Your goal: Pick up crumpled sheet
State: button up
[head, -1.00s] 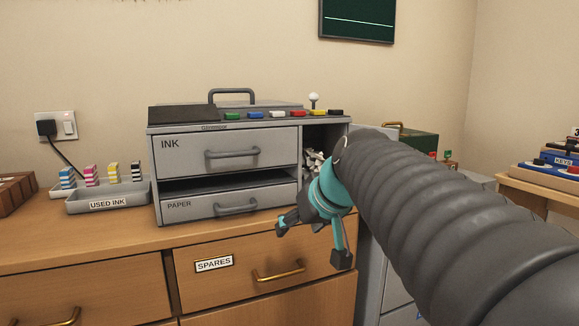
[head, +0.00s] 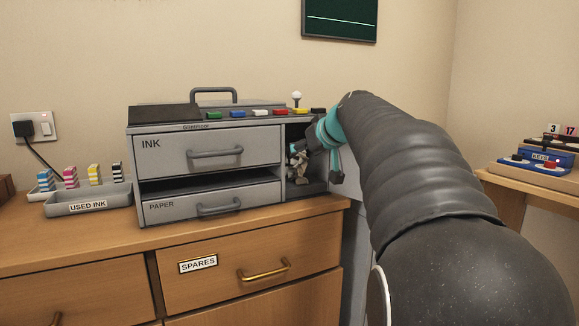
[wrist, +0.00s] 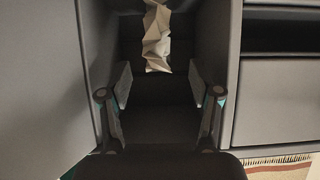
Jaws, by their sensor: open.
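The crumpled sheet (wrist: 157,38) is a pale, creased, upright strip of paper inside the open side bay of the grey printer. In the wrist view it is at the top centre, beyond my fingertips and roughly midway between them. In the head view the crumpled sheet (head: 299,165) shows as a pale crinkled shape in the bay, partly covered by my gripper (head: 322,160). My gripper is open and empty at the bay's mouth; its two fingers (wrist: 166,88) also show apart in the wrist view. The sheet's far end is hidden.
The grey printer (head: 162,148) has an INK drawer and a PAPER drawer with a dark gap between them. The bay's walls stand close on both sides of my fingers. The wooden desk top (head: 60,238) is clear in front.

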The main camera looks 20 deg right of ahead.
jog(key=shift+x, duration=2.95)
jog(key=c, duration=0.9)
